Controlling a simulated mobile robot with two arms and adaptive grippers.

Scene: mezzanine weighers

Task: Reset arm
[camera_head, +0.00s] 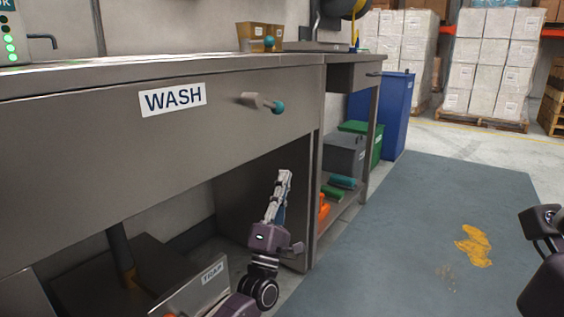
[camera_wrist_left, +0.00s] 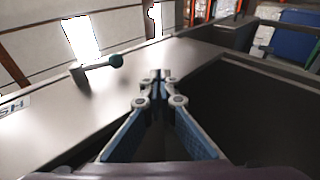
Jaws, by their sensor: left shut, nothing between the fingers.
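My left gripper (camera_head: 284,178) is shut and empty, pointing up in front of the open space under the steel counter (camera_head: 75,130). In the left wrist view its fingertips (camera_wrist_left: 156,76) meet in the middle of the picture. A lever with a teal knob (camera_head: 278,107) sticks out of the counter front, above the gripper and apart from it. The lever's knob also shows at the upper left in the left wrist view (camera_wrist_left: 117,60). A part of my right arm shows at the right edge of the head view, but its fingers are out of the picture.
A "WASH" label (camera_head: 173,98) is on the counter front. A box marked "TRAP" (camera_head: 195,290) stands below it. Grey (camera_head: 344,153), green (camera_head: 372,138) and blue (camera_head: 396,115) bins stand beyond.

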